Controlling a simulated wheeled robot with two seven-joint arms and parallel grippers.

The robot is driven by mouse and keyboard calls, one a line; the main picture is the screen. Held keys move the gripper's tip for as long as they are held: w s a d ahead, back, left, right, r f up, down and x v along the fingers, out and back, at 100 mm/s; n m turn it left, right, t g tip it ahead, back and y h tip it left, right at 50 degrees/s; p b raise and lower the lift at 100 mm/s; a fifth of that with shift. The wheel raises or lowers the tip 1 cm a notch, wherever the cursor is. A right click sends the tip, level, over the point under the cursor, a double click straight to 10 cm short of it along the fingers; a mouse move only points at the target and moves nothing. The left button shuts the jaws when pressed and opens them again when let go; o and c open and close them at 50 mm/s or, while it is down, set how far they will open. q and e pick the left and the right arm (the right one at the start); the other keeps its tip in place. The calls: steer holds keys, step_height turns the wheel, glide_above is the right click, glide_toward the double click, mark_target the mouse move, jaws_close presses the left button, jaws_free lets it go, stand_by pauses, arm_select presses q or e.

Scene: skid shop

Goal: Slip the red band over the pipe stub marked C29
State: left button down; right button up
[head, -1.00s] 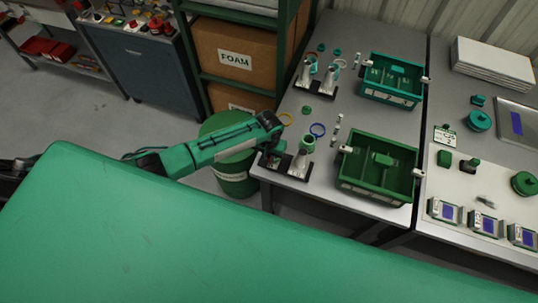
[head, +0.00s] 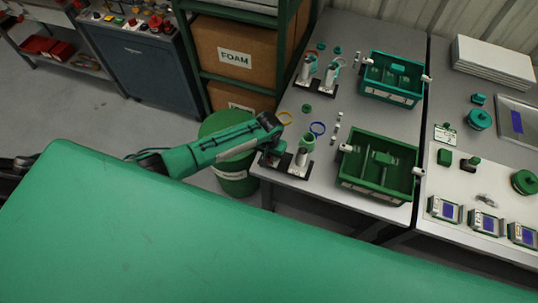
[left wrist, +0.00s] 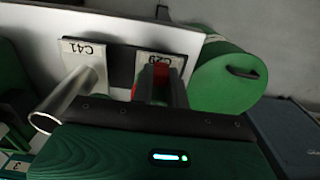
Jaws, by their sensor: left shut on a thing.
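My left gripper (head: 270,158) is low over the near left corner of the bench. In the left wrist view the left gripper (left wrist: 160,72) points at the C29 plate (left wrist: 158,56) and is shut on the red band (left wrist: 135,92), of which only small red parts show around the fingers. The C29 stub itself is hidden behind the fingers, so I cannot tell whether the band is around it. The grey C41 stub (left wrist: 62,98) stands beside it and also shows in the head view (head: 303,152). My right gripper is not in view.
A blue ring (head: 318,128) and a yellow ring (head: 285,117) are near the stubs. A dark green tote (head: 378,193) stands to the right, a teal tote (head: 392,97) farther back. A green drum (head: 237,183) stands on the floor beside the bench.

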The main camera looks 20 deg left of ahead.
arm_select(q)
steer(key=shift+f, duration=0.2)
steer(key=c, duration=0.9)
jaws_free()
step_height(320, 180, up, 3)
steer(key=p, duration=0.3)
steer(key=shift+r, duration=0.15)
steer(key=shift+r+p, duration=1.1)
steer(key=shift+r, duration=2.75)
